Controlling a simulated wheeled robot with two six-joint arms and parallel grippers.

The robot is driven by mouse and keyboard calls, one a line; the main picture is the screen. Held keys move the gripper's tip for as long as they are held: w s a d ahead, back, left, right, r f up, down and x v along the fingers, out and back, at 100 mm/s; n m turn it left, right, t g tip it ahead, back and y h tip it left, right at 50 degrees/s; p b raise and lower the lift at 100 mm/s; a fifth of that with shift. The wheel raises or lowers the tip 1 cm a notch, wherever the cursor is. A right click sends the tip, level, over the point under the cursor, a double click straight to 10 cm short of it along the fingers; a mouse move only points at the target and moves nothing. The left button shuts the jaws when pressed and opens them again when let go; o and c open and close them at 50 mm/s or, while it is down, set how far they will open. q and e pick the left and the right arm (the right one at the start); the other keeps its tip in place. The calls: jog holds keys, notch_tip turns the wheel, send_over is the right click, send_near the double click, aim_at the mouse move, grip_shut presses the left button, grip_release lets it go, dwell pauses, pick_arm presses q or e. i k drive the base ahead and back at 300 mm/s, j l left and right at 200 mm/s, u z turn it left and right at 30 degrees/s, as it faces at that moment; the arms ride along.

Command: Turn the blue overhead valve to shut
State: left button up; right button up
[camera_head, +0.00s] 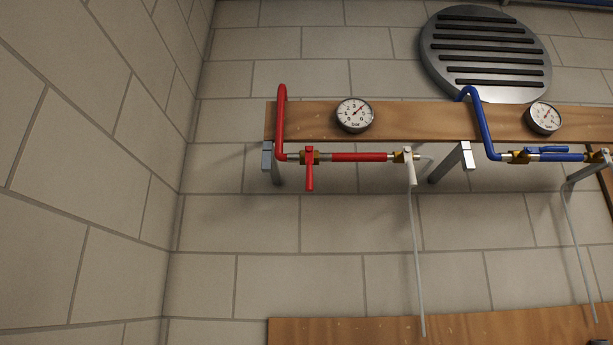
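The blue valve (540,150) sits on the blue pipe (484,125) high on the wall at the right. Its blue lever lies along the pipe, roughly horizontal. The blue pipe comes down from the wooden board and bends right into brass fittings. Neither of my grippers shows in the head view.
A red pipe (280,120) with a red valve lever (309,175) hanging down is to the left. Two gauges (355,115) (543,118) are on the wooden board (420,120). Metal brackets (453,160) jut out. Thin hoses (418,260) hang down. A round vent (486,52) is above.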

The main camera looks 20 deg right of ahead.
aim_at(558, 148)
jog(key=z, duration=1.95)
